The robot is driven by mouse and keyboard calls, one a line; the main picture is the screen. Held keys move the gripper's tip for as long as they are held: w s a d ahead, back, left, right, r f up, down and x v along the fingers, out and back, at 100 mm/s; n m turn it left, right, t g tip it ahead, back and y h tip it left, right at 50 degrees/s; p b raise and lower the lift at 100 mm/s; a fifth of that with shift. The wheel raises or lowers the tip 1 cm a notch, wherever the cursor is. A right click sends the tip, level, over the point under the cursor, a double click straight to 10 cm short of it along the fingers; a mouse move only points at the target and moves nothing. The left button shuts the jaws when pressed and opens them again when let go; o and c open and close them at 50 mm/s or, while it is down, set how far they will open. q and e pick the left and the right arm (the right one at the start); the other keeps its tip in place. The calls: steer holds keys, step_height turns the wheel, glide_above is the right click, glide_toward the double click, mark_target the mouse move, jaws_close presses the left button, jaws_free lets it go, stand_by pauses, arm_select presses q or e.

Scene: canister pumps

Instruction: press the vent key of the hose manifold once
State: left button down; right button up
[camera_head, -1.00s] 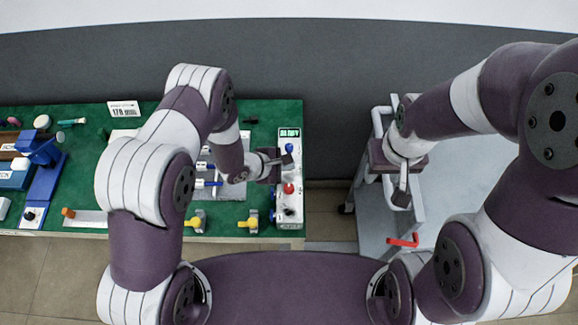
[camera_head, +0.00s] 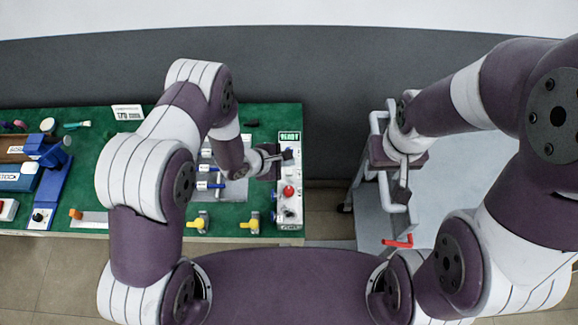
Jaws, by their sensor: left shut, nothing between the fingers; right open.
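The hose manifold looks to be the narrow pale panel (camera_head: 290,211) at the right end of the green table. It has a lit green display (camera_head: 289,135) at its far end, whose small text seems to read READY. A red knob (camera_head: 288,190) sits mid-panel, with small dark controls nearer me. I cannot tell which control is the vent key. My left gripper (camera_head: 287,157) is shut and empty over the panel's upper part, between display and red knob, hiding part of it. Contact cannot be told. My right gripper (camera_head: 400,192) is open and empty over the grey cart.
Blue-handled valves (camera_head: 207,185) and yellow valves (camera_head: 251,222) stand left of the panel. A blue device (camera_head: 46,190) stands at the table's left. The grey cart (camera_head: 450,190) with a red handle (camera_head: 398,242) is at the right, across a floor gap.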

arm_select(q)
step_height(320, 180, up, 3)
steer(key=shift+p, duration=1.05)
steer(key=shift+f, duration=0.1)
